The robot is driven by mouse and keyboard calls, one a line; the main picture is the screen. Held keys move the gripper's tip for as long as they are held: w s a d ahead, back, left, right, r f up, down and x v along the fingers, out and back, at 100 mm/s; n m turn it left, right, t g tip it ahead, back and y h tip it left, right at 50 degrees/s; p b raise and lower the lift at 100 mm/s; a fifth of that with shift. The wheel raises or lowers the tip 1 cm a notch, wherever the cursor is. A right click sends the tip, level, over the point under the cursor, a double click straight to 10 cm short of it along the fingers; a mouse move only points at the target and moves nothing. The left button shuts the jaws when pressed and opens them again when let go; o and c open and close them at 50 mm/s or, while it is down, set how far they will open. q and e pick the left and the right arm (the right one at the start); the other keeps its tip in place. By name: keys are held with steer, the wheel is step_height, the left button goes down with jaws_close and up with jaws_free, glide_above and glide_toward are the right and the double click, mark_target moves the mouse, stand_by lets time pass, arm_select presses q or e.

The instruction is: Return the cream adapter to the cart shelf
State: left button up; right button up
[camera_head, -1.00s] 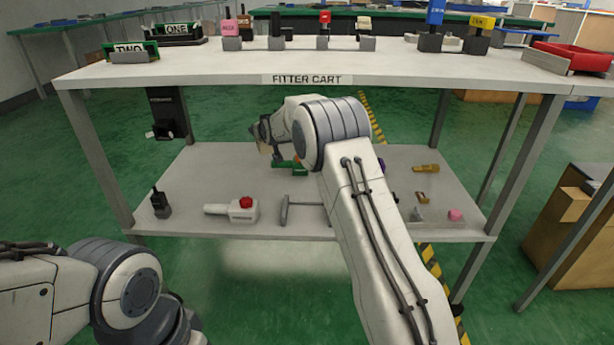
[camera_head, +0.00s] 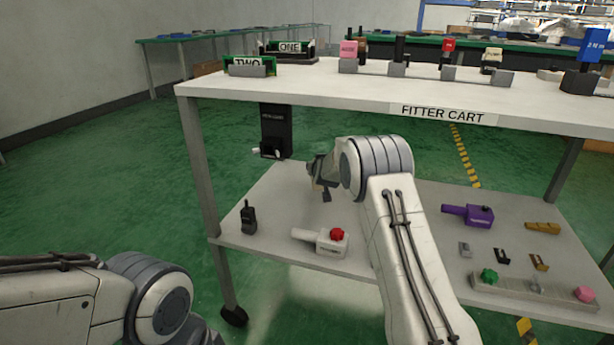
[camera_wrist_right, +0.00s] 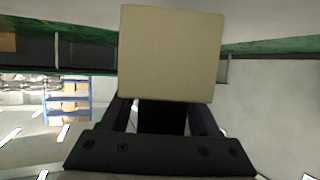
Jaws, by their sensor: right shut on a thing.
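The cream adapter (camera_wrist_right: 171,53) shows as a plain cream square face at the fingers of my right gripper (camera_wrist_right: 163,108), which is shut on it. In the head view my right gripper (camera_head: 322,178) is over the back left part of the cart's lower shelf (camera_head: 275,205), mostly behind my own wrist. I cannot make out the adapter there, nor tell whether it touches the shelf. My left arm is at the lower left of the head view; its gripper is out of view.
On the lower shelf are a black handset-like item (camera_head: 248,217), a white tool with a red knob (camera_head: 325,241), a purple tool (camera_head: 470,215), a brass piece (camera_head: 541,228) and a rail with a green knob (camera_head: 489,276). The upper shelf (camera_head: 340,90) overhangs. Bare shelf lies around my right gripper.

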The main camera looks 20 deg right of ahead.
steer(key=shift+d+f, duration=0.1)
steer(key=shift+f, duration=0.25)
steer(key=f+b, duration=0.1)
steer(key=b, duration=0.1)
steer(key=d+f+b, duration=0.1)
steer(key=f+b, duration=0.1)
steer(key=shift+f, duration=0.3)
steer(key=shift+s+r, duration=0.1)
steer(key=shift+r, duration=0.1)
steer(key=shift+a+f, duration=0.1)
steer(key=shift+f, duration=0.1)
steer(key=o, duration=1.5)
steer(key=shift+c, duration=0.2)
steer(key=shift+r, duration=0.1)
